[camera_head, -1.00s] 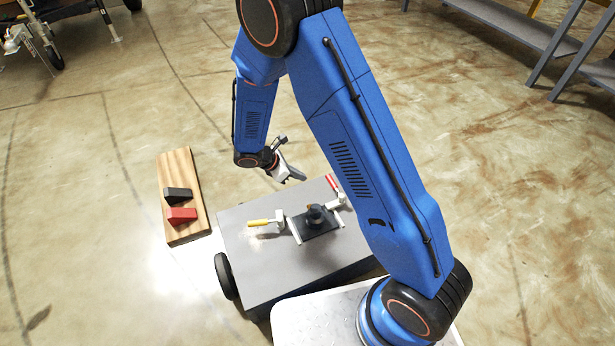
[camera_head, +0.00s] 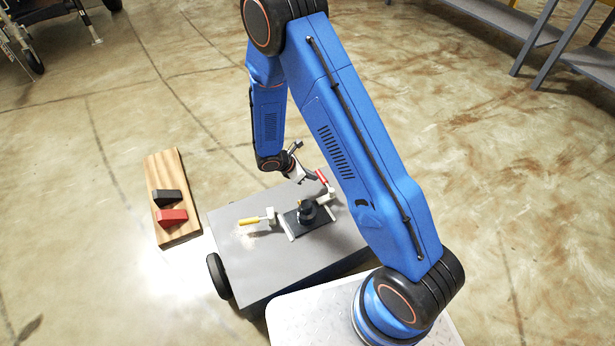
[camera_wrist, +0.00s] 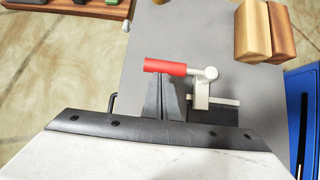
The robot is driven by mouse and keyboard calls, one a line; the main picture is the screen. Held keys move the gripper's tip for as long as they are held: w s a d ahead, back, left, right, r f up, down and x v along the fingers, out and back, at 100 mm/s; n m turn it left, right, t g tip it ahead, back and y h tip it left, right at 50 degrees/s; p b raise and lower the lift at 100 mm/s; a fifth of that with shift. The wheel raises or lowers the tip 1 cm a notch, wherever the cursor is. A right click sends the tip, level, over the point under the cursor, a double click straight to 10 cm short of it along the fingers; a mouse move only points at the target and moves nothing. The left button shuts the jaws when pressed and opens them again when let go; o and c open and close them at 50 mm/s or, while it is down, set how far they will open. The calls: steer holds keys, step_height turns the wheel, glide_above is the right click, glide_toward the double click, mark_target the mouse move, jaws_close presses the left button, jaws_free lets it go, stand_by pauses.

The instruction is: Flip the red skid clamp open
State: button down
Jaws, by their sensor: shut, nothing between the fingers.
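The red skid clamp has a red handle (camera_head: 321,176) on a white bracket at the far right of the grey skid top (camera_head: 232,224). In the wrist view the red handle (camera_wrist: 165,66) points left from its pale pivot, above the white bracket (camera_wrist: 203,92). My gripper (camera_head: 306,181) is shut and empty, low beside the red handle. In the wrist view its fingertips (camera_wrist: 166,78) are together just below the handle's middle, very close to it. I cannot tell whether they touch. In the head view my arm partly covers the right side of the skid.
A yellow-handled clamp (camera_head: 256,220) and a black fixture (camera_head: 307,213) stand on the skid. A wooden board (camera_head: 178,232) with black and red wedges lies on the floor at left. Wooden blocks (camera_wrist: 262,30) show at upper right in the wrist view.

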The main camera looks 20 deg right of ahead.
mark_target(320, 173)
stand_by(0.4)
steer(key=d+m+g, duration=0.1)
steer(key=w+d+m, duration=0.1)
steer(key=m+g, duration=0.1)
steer(key=shift+w+d+m+g, duration=0.25)
steer(key=shift+d+m+g, duration=0.05)
steer(key=shift+d, duration=0.1)
steer(key=d+m, duration=0.1)
steer(key=d+m+g, duration=0.1)
steer(key=shift+w+d+m+g, duration=0.1)
steer(key=shift+w+m+g, duration=0.2)
steer(key=shift+m, duration=0.1)
steer(key=shift+s+d+m+g+y, duration=0.1)
steer(key=shift+d+m+g+y, duration=0.3)
steer(key=shift+d+m+g, duration=0.35)
steer(key=d+m, duration=0.1)
steer(key=d+m+g+y, duration=0.1)
steer(key=d+m, duration=0.1)
steer(key=shift+s+m+g+y, duration=0.3)
steer(key=shift+m+g, duration=0.05)
steer(key=s+d+m+g+y, duration=0.1)
steer(key=m, duration=0.1)
steer(key=shift+d+m, duration=0.3)
steer(key=shift+d, duration=0.05)
steer(key=shift+s+d+m+y, duration=0.35)
steer(key=shift+m+y, duration=0.15)
steer(key=shift+m, duration=0.1)
steer(key=shift+s+g, duration=0.1)
steer(key=shift+g, duration=0.2)
